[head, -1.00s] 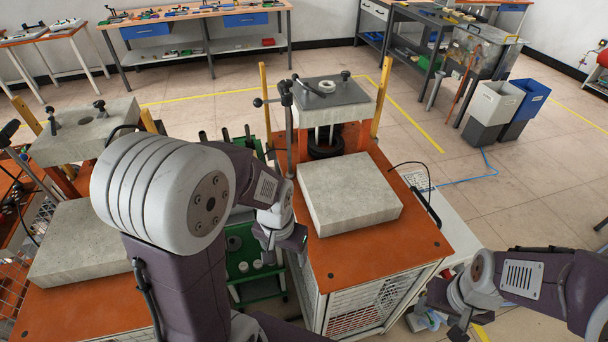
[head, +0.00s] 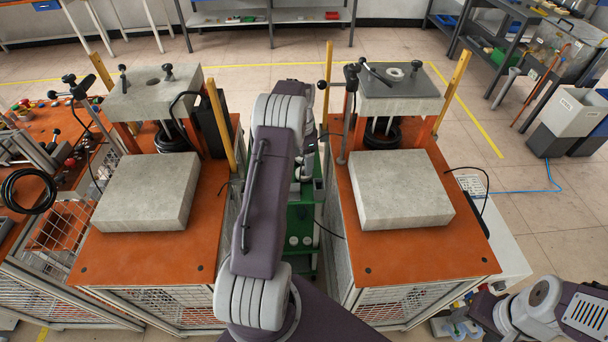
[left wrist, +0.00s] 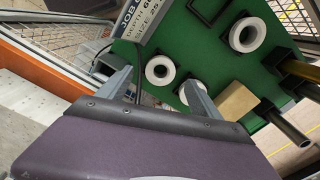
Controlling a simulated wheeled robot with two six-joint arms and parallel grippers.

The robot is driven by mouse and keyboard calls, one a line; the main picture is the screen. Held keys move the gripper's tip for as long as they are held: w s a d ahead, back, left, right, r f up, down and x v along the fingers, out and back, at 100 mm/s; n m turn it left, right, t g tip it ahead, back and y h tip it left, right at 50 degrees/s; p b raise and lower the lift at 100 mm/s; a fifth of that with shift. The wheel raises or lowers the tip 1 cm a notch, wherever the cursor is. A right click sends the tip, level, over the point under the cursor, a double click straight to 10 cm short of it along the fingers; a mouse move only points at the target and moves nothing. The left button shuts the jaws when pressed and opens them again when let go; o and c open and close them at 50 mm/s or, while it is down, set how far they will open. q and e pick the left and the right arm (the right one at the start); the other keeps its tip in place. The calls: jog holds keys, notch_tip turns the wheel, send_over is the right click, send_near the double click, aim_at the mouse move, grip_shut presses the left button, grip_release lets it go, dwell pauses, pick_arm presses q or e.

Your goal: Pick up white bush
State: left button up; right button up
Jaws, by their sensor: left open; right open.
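Several white ring-shaped bushes are on a green panel (left wrist: 205,62) in the left wrist view. One bush (left wrist: 148,72) sits between my left gripper's fingers in the picture, another (left wrist: 248,48) lies upper right, and a third (left wrist: 183,97) is partly behind the right finger. My left gripper (left wrist: 160,80) is open and empty, pointing at the panel, with no visible contact. In the head view, small white bushes (head: 293,241) show low on the green stand between two machines; my left arm hides much of it. My right gripper (head: 485,308) is at lower right, its fingertips unclear.
Orange-topped machines with concrete blocks (head: 148,192) (head: 400,190) flank the narrow gap holding the green stand. In the left wrist view, a tan block (left wrist: 237,101) and dark rods (left wrist: 290,128) stick out near the bushes. Yellow posts (head: 222,128) rise beside the gap.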

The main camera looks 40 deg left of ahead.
pick_arm(q)
jog(key=shift+f, duration=0.15)
jog(key=f, duration=0.5)
jog(key=shift+w+f, duration=0.1)
jog(key=shift+w, duration=0.25)
grip_shut()
jog(key=c, duration=1.6)
grip_release()
notch_tip(320, 180, up, 12)
jog(key=shift+f, duration=0.2)
jog(key=s+a+b, duration=0.2)
jog(key=s+b, duration=0.2)
jog(key=s, duration=1.4)
notch_tip(320, 180, up, 8)
jog(key=p, duration=0.8)
